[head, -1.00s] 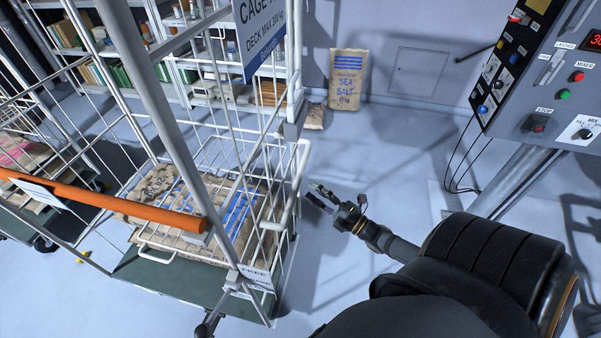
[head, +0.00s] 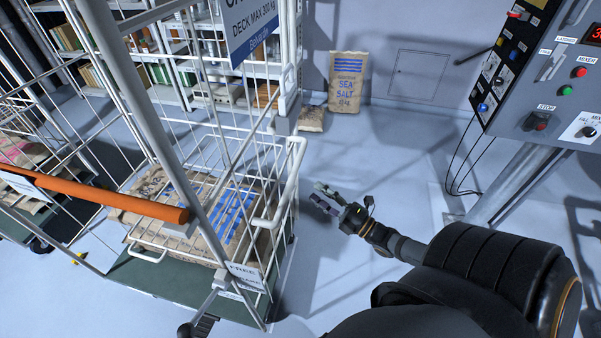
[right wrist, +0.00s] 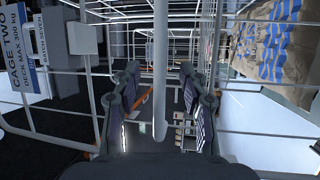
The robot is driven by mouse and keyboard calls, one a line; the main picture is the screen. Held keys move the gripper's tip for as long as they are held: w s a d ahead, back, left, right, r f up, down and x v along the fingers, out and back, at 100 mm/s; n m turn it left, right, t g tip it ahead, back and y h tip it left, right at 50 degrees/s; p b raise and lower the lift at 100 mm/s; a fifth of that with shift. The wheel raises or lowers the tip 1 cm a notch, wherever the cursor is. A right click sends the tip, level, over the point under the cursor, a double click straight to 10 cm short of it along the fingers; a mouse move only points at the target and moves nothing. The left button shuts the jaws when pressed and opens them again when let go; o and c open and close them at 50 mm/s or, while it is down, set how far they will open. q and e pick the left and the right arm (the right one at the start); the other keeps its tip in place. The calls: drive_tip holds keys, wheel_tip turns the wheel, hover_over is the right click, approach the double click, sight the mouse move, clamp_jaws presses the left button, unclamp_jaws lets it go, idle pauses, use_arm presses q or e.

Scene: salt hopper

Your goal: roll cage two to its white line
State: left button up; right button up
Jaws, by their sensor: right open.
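Cage two, a white wire roll cage with an orange handle bar (head: 95,196) and a green deck (head: 180,282), fills the left half of the head view. Its blue and white sign (head: 252,30) is cut off at the top; in the right wrist view the sign (right wrist: 24,62) reads CAGE TWO. A salt sack (head: 205,212) lies on the deck. My right gripper (head: 326,199) is open, just right of the cage's side. In the right wrist view its fingers (right wrist: 160,108) stand either side of an upright white post (right wrist: 160,60); contact cannot be told. I cannot make out a white line.
A sea salt sack (head: 347,82) stands against the back wall, with a small sack (head: 311,119) beside it. Shelving stands behind the cage. A control panel (head: 545,85) on a slanted post is at right. Another cage with sacks is at far left.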

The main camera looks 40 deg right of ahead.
sight(293, 177)
drive_tip(key=b+x, duration=0.2)
drive_tip(key=x, duration=0.8)
drive_tip(key=shift+a+f, duration=0.1)
clamp_jaws()
